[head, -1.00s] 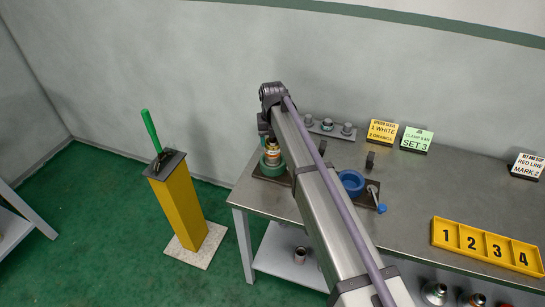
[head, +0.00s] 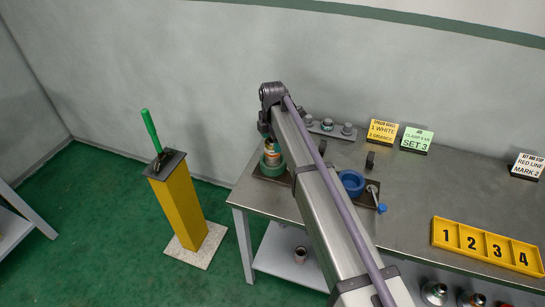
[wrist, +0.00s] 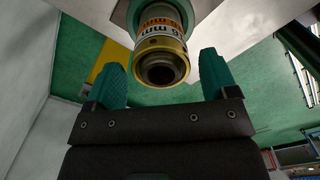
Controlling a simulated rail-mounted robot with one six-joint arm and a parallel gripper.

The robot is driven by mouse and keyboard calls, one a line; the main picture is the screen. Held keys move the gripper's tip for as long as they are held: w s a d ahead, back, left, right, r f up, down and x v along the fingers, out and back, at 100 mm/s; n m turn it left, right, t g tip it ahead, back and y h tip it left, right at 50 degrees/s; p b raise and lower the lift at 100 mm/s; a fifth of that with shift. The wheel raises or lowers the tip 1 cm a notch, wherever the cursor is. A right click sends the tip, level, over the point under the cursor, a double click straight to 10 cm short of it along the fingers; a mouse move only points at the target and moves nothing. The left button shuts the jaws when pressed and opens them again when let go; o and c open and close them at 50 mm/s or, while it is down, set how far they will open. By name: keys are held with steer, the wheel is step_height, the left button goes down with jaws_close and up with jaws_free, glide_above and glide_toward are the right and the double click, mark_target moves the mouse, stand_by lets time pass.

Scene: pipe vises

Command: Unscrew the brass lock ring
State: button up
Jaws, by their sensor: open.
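The brass lock ring (wrist: 163,48) shows in the wrist view as a gold band near the dark open end of a round fitting. Orange and white bands with dark lettering (wrist: 158,22) lie just behind it. My gripper (wrist: 162,70) is open, with one teal finger on each side of the fitting and a visible gap on both sides. In the head view the fitting (head: 272,151) stands upright in a green round holder (head: 272,164) at the bench's left end. My arm hides much of the gripper there.
A blue ring-shaped vise (head: 351,181) with a handle stands right of my arm. A yellow numbered tray (head: 486,247) and label signs (head: 383,131) are on the bench. A yellow post (head: 187,212) with a green lever (head: 151,131) stands left. The bench's middle right is clear.

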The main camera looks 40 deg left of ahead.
steer(key=m, duration=1.1)
steer(key=shift+m, duration=0.3)
steer(key=m, duration=0.3)
steer(key=shift+m, duration=0.4)
steer(key=c, duration=0.9)
steer(key=n, duration=0.5)
steer(key=shift+c, duration=0.2)
steer(key=n, duration=0.2)
steer(key=shift+n, duration=0.4)
steer(key=n, duration=0.6)
steer(key=shift+n, duration=0.3)
